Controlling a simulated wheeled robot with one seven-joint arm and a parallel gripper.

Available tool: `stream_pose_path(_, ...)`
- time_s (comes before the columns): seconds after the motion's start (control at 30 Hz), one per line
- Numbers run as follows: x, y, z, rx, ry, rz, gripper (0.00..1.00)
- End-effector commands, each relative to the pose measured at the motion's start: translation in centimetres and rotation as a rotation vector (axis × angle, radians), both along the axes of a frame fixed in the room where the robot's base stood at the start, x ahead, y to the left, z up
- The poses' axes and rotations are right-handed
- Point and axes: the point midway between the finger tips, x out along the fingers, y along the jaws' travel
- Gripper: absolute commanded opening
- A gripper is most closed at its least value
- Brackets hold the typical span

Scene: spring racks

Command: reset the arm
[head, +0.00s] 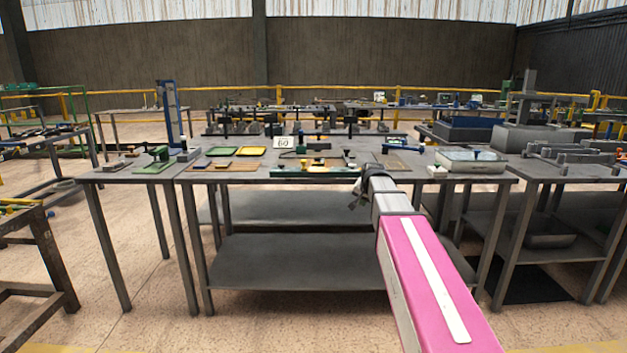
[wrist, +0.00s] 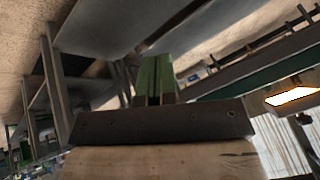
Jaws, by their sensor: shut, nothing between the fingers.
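My arm reaches forward from the lower right of the head view, with a pink and white link closest to the camera. My gripper (head: 360,188) is at its far end, in front of the front edge of the middle table (head: 330,178). It looks small and dark there, and its fingers are hard to make out. In the wrist view two green fingers of my gripper (wrist: 154,78) lie side by side, shut with nothing between them. The wrist view is tilted.
The middle table bears a green fixture (head: 312,171), yellow trays (head: 250,151), a number 60 sign (head: 284,142) and a clear-lidded box (head: 470,160). A lower shelf (head: 300,262) is below. More tables stand at both sides. Open floor (head: 160,300) lies at front left.

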Motion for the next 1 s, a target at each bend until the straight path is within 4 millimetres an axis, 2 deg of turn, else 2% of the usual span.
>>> stream_pose_path(0.03, -2.3, 0.1, -2.5, -0.018, 0.037, 0.024, 0.0)
stream_pose_path(0.2, -7.9, 0.2, -9.5, -0.076, 0.155, 0.119, 0.0)
stream_pose_path(0.37, -13.7, 0.2, -15.1, -0.122, 0.264, 0.214, 0.0)
stream_pose_path(0.5, -19.1, 0.3, -19.4, -0.153, 0.359, 0.3, 0.0)
stream_pose_path(0.6, -22.6, 0.3, -21.8, -0.171, 0.421, 0.359, 0.0)
stream_pose_path(0.73, -26.3, 0.2, -24.0, -0.185, 0.483, 0.422, 0.0)
stream_pose_path(0.83, -28.0, 0.2, -25.0, -0.191, 0.512, 0.453, 0.0)
stream_pose_path(1.0, -28.8, 0.2, -25.5, -0.194, 0.529, 0.471, 0.0)
